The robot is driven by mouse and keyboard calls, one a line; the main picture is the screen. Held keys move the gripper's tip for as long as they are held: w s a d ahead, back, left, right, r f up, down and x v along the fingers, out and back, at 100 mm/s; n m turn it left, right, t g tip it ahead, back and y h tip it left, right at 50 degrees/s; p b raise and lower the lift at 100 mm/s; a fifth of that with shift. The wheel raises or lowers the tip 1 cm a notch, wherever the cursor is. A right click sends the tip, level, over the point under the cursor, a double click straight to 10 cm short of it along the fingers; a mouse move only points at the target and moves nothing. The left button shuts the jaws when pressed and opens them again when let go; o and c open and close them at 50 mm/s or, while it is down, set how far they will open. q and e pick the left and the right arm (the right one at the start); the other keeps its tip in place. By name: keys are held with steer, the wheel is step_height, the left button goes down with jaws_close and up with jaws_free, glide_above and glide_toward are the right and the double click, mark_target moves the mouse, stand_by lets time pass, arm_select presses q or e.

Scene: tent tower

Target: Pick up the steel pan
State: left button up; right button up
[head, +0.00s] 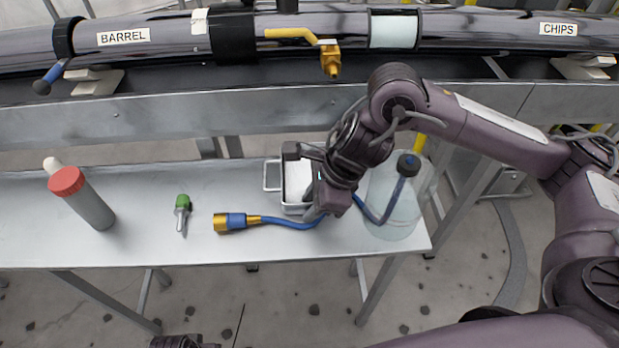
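The steel pan (294,184) is a small rectangular metal pan with a loop handle on its left side. It sits on the metal table, right of the middle. My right gripper (299,183) is over the pan's right part, its fingers spread apart, one near the far side and one near the near side. It looks open; I cannot tell whether the fingers touch the pan. The gripper and wrist hide the pan's right end. A small part of my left gripper (182,341) shows at the bottom edge; its fingers are not clear.
On the table (140,240) are a grey bottle with a red cap (82,198), a green-handled tool (182,212), a blue hose with brass end (236,221), and a clear jug (393,210) close right of my wrist. Pipes (160,37) run behind.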

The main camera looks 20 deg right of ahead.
steer(key=shift+f+b, duration=0.25)
steer(key=shift+b, duration=0.15)
steer(key=shift+c, duration=0.2)
stand_by(0.3)
jaws_close()
